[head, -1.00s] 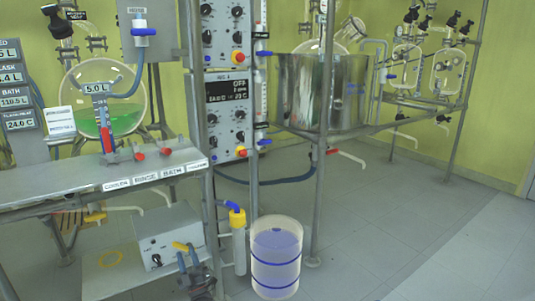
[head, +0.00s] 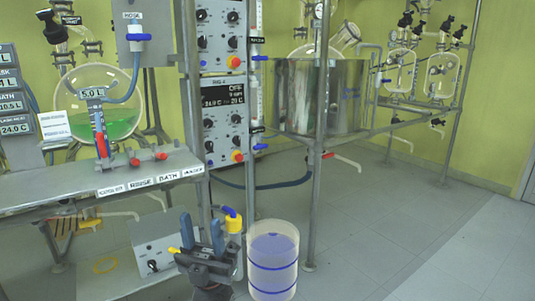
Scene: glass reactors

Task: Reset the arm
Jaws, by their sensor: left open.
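My left gripper (head: 202,230) is at the bottom centre-left of the head view, its two blue-tipped fingers pointing up. The fingers are apart and nothing shows between them. It stands in front of the white control box (head: 148,257) on the lower shelf and hides its right part. A yellow tip (head: 174,250) shows just left of the fingers; the rest of that part is hidden. My right gripper is not in view.
A clear bucket with blue bands (head: 273,262) stands on the floor right of my gripper. A yellow-collared bottle with a blue fitting (head: 233,223) is close behind it. A metal bench (head: 90,187) and upright posts (head: 317,200) stand nearby. The floor at right (head: 420,220) is clear.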

